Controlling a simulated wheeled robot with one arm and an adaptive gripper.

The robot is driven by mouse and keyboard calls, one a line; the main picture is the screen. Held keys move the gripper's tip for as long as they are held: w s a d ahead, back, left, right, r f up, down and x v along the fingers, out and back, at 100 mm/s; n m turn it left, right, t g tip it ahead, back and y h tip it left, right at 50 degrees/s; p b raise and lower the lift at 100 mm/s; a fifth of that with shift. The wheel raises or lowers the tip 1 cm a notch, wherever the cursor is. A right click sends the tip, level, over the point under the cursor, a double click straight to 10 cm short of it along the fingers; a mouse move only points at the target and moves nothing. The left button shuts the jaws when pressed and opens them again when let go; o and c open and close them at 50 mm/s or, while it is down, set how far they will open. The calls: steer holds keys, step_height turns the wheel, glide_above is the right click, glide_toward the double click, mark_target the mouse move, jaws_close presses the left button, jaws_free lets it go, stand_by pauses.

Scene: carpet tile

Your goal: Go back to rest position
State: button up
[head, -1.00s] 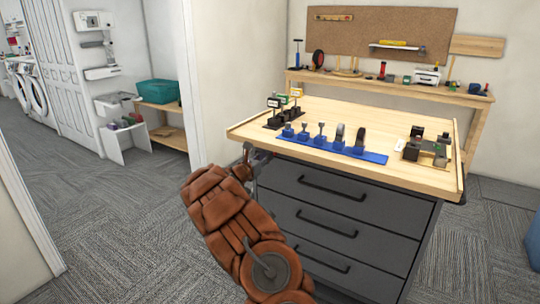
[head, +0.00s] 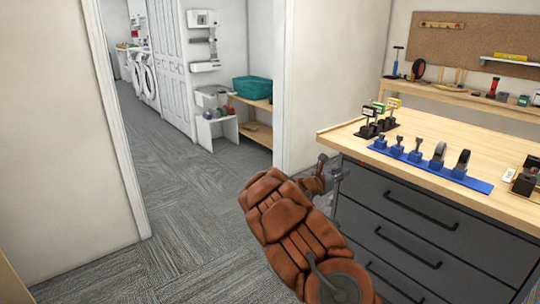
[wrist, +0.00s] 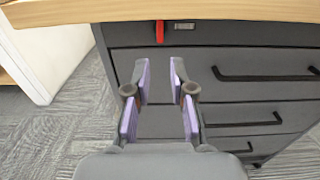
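My gripper (head: 333,174) is at the end of my brown-covered arm, beside the left front corner of the workbench (head: 345,140) in the head view. In the wrist view my gripper (wrist: 160,95) points at the dark drawer front (wrist: 230,70), below the wooden top. Its two purple-padded fingers are apart with nothing between them.
A blue strip (head: 470,181) with several tools stands on the bench, beside small labelled stands (head: 376,125). A red item (wrist: 160,32) hangs under the top's edge. A doorway on the left shows a teal bin (head: 252,87) on a shelf. Carpet (head: 190,210) left of my arm is clear.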

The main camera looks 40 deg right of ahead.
steer(key=s+a+r+m+g+y, duration=0.2)
steer(key=s+a+r+m+g, duration=0.15)
steer(key=s+a+m, duration=0.35)
steer(key=s+a+r+m+g+y, duration=0.25)
steer(key=s+a+r+m, duration=0.2)
steer(key=s, duration=0.45)
steer(key=s+a+f+m+t+y, duration=0.15)
steer(key=s+a+f+y, duration=0.35)
steer(key=a, duration=1)
steer(key=s+a+f+m+y, duration=0.3)
steer(key=s+a, duration=0.5)
steer(key=a, duration=0.7)
steer(key=s+a+f+m+t+y, duration=0.1)
steer(key=s+a+f+m+y, duration=0.35)
steer(key=a, duration=0.95)
step_height(320, 180, up, 18)
steer(key=n+t+y+p, duration=0.1)
steer(key=n+p, duration=0.1)
steer(key=p, duration=1.3)
steer(key=shift+s, duration=0.1)
